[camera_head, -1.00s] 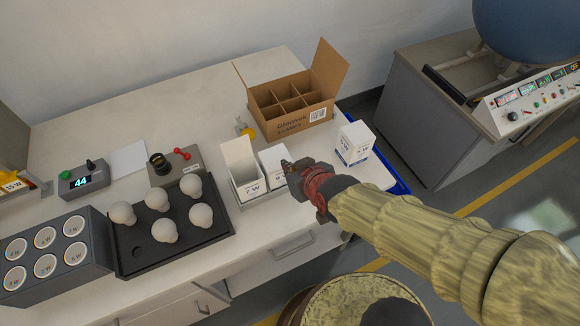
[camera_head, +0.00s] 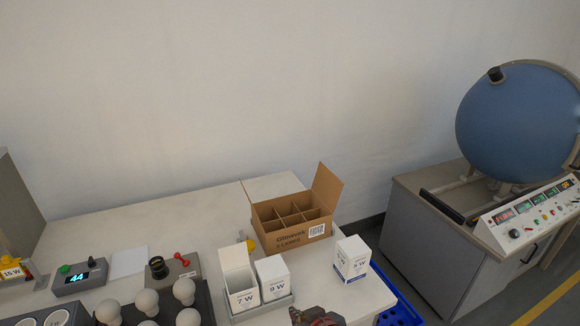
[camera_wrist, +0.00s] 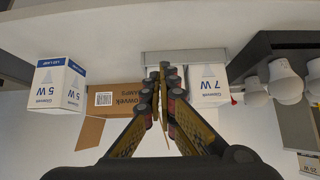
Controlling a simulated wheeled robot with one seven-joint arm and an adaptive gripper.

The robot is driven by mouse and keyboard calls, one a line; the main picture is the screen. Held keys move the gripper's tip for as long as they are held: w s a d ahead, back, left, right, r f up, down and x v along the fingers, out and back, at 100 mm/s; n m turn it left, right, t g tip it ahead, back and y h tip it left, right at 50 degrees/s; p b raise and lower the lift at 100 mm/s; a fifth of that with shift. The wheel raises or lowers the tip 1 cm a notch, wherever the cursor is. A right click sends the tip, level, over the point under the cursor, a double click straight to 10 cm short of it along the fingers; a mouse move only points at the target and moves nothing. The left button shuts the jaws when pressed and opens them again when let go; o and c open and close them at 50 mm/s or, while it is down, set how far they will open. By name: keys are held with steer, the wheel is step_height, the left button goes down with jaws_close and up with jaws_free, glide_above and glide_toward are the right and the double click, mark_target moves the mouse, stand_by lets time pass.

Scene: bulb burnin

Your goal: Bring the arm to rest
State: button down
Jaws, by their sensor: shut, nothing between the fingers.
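My gripper (camera_head: 318,317) shows only at the bottom edge of the head view, in front of the table's lamp boxes; the rest of my arm is out of that view. In the wrist view, which is upside down, my gripper's fingers (camera_wrist: 163,72) meet at the tips with nothing between them. The white 9 W box (camera_head: 272,278) stands upright beside the open 7 W box (camera_head: 239,285) in a grey tray (camera_head: 263,310). The white 5 W box (camera_head: 351,260) stands apart at the table's right end. My gripper touches none of them visibly.
An open, divided cardboard carton (camera_head: 297,217) stands behind the boxes. Several white bulbs (camera_head: 147,302) sit in a black tray at lower left, near a meter reading 44 (camera_head: 79,278). A blue bin (camera_head: 398,308) is at the right. A blue sphere (camera_head: 519,122) stands on a far bench.

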steer(key=s+d+g+h, duration=0.1)
steer(key=s+d+g, duration=0.25)
steer(key=s, duration=0.45)
steer(key=s+d+r+m+h+p, duration=0.1)
steer(key=s+d+r+m+p, duration=0.1)
steer(key=d+r, duration=0.4)
steer(key=s+d+r+m+h+p, duration=0.1)
steer(key=s+d+r+m+p, duration=0.1)
steer(key=d+r, duration=0.5)
steer(key=w+p+v, duration=0.1)
steer(key=v, duration=0.4)
steer(key=shift+r, duration=0.25)
